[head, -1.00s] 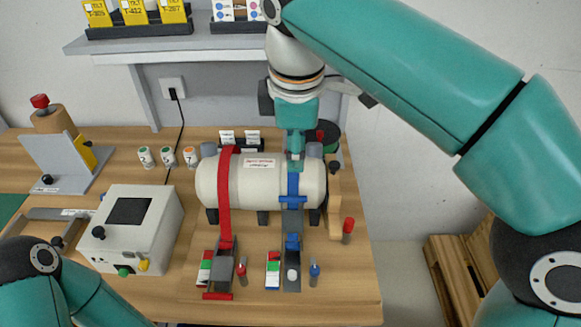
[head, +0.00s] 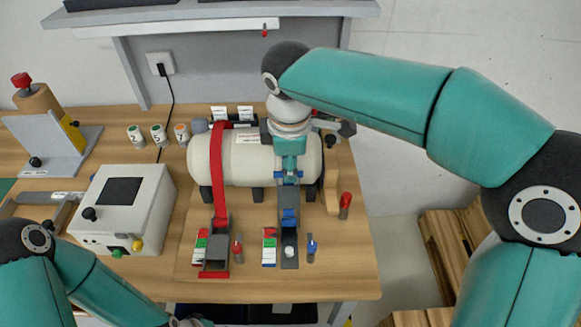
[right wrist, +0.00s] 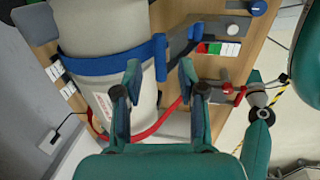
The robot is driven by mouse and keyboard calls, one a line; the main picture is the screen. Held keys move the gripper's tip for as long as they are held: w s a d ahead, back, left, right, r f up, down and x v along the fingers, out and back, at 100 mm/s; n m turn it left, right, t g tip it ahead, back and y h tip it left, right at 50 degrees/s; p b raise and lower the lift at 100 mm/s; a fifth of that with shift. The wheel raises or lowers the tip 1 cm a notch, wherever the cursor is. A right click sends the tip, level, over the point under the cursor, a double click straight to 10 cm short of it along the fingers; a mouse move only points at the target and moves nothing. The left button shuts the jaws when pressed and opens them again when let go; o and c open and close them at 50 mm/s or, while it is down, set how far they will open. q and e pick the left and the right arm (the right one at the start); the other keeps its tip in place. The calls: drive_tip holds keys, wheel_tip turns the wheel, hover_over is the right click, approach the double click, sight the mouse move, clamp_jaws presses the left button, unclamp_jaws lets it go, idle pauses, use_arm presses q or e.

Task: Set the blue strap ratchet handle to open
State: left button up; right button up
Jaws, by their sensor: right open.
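The blue strap (right wrist: 100,64) runs over a white tank (head: 223,160). Its grey ratchet (head: 291,209) with blue parts hangs down the front to a grey base plate (head: 289,252) beside a red, green and white label (head: 269,247). I cannot tell the handle's position. My right gripper (head: 289,178) is over the strap at the tank's front, just above the ratchet. In the right wrist view my right gripper (right wrist: 160,72) is open and empty, with strap and ratchet just beyond the fingertips. My left gripper (head: 190,321) is mostly cut off at the bottom edge.
A red strap (head: 221,175) with its own ratchet (head: 216,247) is to the left. A red-capped pin (head: 237,248) and a blue-capped pin (head: 310,248) stand near the plates. A white box (head: 122,208) is further left. A red-topped post (head: 345,205) stands right.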

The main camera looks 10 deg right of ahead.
drive_tip(key=shift+x, duration=1.25)
clamp_jaws()
